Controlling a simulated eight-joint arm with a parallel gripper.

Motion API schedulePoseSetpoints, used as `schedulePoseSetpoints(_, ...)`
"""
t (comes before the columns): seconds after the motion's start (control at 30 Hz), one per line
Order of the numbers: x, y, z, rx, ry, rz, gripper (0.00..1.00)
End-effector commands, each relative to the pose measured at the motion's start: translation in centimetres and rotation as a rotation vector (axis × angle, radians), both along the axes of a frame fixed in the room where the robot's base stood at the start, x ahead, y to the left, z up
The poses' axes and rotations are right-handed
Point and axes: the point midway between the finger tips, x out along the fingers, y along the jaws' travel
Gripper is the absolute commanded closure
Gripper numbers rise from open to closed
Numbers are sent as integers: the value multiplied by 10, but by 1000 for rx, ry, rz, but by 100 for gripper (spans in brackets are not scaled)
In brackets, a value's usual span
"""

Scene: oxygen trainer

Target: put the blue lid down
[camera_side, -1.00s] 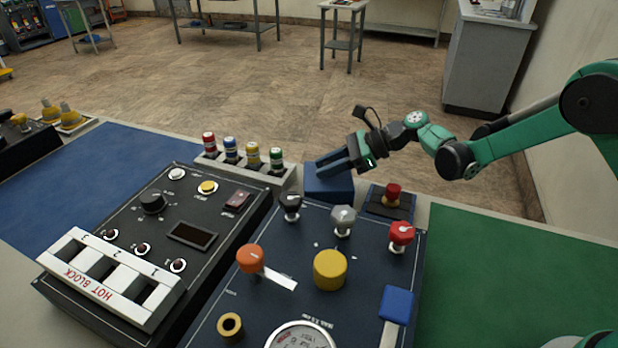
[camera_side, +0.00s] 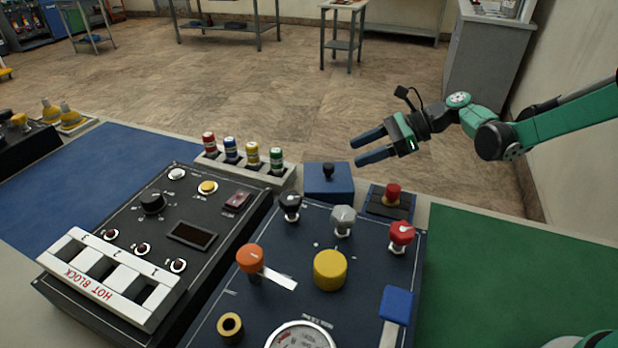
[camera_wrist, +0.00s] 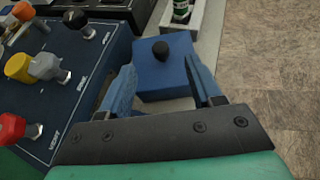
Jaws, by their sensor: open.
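The blue lid (camera_side: 329,181) with a black knob (camera_side: 328,170) rests at the back of the bench, behind the dark blue panel. It also shows in the wrist view (camera_wrist: 165,73), straight ahead of the fingers. My gripper (camera_side: 370,146) is open and empty, above and to the right of the lid in the side view, clear of the knob. In the wrist view the blue fingers (camera_wrist: 160,75) are spread, and the knob lies beyond their tips. What lies under the lid cannot be seen.
A rack (camera_side: 245,168) of several coloured-capped vials stands left of the lid. A red-knobbed block (camera_side: 391,201) stands to its right. The dark blue panel (camera_side: 300,245) with upright knobs is in front. The green mat (camera_side: 520,270) is clear.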

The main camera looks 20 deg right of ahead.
Motion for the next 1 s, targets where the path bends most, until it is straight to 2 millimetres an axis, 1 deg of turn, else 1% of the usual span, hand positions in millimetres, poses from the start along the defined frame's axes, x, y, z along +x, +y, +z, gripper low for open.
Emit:
schedulePoseSetpoints(0.03,-4,-10,6,0,1,-5,42)
schedulePoseSetpoints(0.1,-8,-20,12,0,0,-4,42)
schedulePoseSetpoints(0.23,-13,-33,20,0,1,-3,42)
schedulePoseSetpoints(0.37,-18,-37,26,-32,-24,13,42)
schedulePoseSetpoints(0.47,-27,-32,34,-144,-104,62,42)
schedulePoseSetpoints(0.57,-43,-25,45,-343,-244,165,42)
schedulePoseSetpoints(0.67,-66,-22,53,-584,-410,319,42)
schedulePoseSetpoints(0.77,-92,-23,59,-823,-575,505,42)
schedulePoseSetpoints(0.9,-127,-30,60,-1142,-788,816,42)
schedulePoseSetpoints(1.0,-146,-37,59,-1333,-910,1037,42)
